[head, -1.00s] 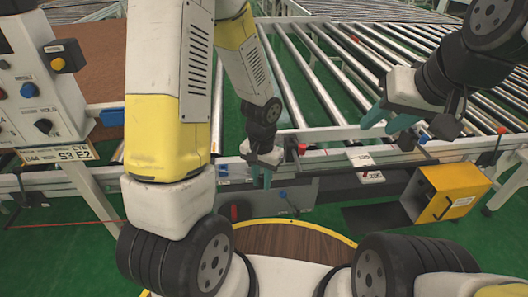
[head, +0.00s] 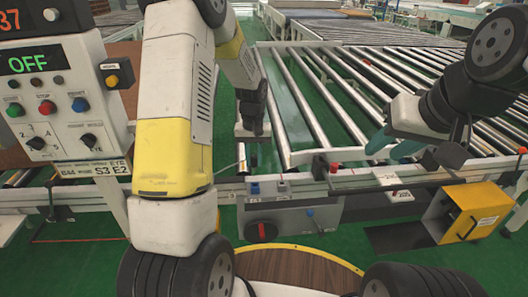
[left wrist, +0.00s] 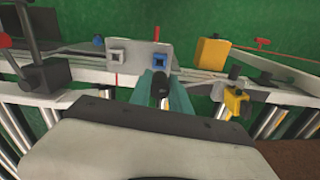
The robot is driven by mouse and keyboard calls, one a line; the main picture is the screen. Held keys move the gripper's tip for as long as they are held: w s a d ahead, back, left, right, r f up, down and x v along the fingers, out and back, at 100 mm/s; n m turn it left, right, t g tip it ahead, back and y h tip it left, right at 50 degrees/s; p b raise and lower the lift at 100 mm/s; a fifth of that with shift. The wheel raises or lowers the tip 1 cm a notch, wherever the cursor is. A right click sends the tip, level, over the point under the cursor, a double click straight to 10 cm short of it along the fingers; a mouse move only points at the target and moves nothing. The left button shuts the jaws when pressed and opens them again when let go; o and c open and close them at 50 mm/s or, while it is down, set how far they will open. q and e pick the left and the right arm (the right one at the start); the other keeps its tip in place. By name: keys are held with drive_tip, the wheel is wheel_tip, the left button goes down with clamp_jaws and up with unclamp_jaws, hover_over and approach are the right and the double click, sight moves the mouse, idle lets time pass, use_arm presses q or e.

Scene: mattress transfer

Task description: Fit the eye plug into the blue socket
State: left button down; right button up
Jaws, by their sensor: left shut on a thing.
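My left gripper (left wrist: 160,88) is shut on a dark, rounded piece, the eye plug (left wrist: 160,96), in the left wrist view. In the head view the left gripper (head: 252,142) hangs near the rail, and its fingers and plug are hard to make out. The blue socket (left wrist: 163,60) sits on a grey panel's edge, just beyond the fingertips, with the plug apart from it. It also shows in the head view (head: 254,188), below the gripper. A second, greyer socket (left wrist: 115,58) is beside it. My right gripper (head: 392,145) is open and empty over the rollers.
A control console (head: 60,100) stands at the left. A yellow box (head: 478,212) is at the right. A yellow piece (left wrist: 237,102) sits by the rail in the left wrist view.

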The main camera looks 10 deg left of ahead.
sight(254, 166)
use_arm(q)
drive_tip(key=shift+f, duration=2.9)
drive_tip(key=shift+f, duration=1.65)
drive_tip(key=c, duration=1.1)
unclamp_jaws()
drive_tip(key=shift+c, duration=0.2)
drive_tip(key=shift+r, duration=3.9)
